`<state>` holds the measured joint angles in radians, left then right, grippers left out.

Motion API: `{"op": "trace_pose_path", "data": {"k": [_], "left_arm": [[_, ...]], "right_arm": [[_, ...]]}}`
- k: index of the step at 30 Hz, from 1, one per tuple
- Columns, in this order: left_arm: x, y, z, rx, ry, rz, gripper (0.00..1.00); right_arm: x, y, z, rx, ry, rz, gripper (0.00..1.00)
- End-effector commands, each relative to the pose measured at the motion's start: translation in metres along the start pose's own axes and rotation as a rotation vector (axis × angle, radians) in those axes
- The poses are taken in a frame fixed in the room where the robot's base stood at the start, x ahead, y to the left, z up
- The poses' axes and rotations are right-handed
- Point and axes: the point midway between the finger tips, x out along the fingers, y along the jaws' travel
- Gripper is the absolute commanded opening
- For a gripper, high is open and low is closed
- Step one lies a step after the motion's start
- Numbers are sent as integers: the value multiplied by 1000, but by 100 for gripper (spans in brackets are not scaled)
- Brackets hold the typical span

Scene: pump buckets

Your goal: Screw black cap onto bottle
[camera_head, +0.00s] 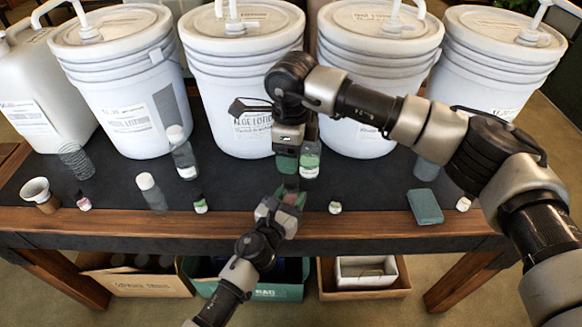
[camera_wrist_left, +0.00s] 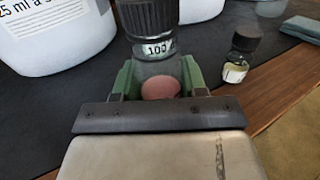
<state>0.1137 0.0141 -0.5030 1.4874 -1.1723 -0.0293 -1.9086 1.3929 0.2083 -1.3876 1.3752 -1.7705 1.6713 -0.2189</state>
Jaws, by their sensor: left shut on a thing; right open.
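My left gripper (camera_head: 284,199) is low in the middle of the head view, near the table's front. In the left wrist view its green fingers (camera_wrist_left: 159,85) are shut around a clear bottle (camera_wrist_left: 150,68) with something pinkish low inside. A black ribbed cap (camera_wrist_left: 151,14) shows at the top of the bottle, above a small white label reading "100". I cannot tell whether the cap is seated. My right gripper (camera_head: 287,160) is open, just above and beyond the left one. It hides most of the held bottle in the head view.
A clear bottle (camera_head: 311,158) stands beside my right gripper. A small black-capped bottle (camera_head: 335,207) stands to the right; it also shows in the left wrist view (camera_wrist_left: 240,57). Large white buckets (camera_head: 120,80) line the back.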

Motion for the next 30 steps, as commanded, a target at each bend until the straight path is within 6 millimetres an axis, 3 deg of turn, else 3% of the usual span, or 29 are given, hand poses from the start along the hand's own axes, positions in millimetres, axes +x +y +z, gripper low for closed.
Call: {"op": "trace_pose_path", "data": {"k": [3,7,18,19,24,30], "left_arm": [[0,0,0,0,1,0,0],[0,0,0,0,1,0,0],[0,0,0,0,0,0,0],[0,0,0,0,0,0,44],[0,0,0,0,0,0,70],[0,0,0,0,0,0,72]], "right_arm": [[-22,0,0,0,0,-2,64],[-37,0,0,0,0,-2,64],[-44,0,0,0,1,1,64],[-44,0,0,0,1,1,64],[-43,0,0,0,1,1,64],[-43,0,0,0,1,1,64]]}}
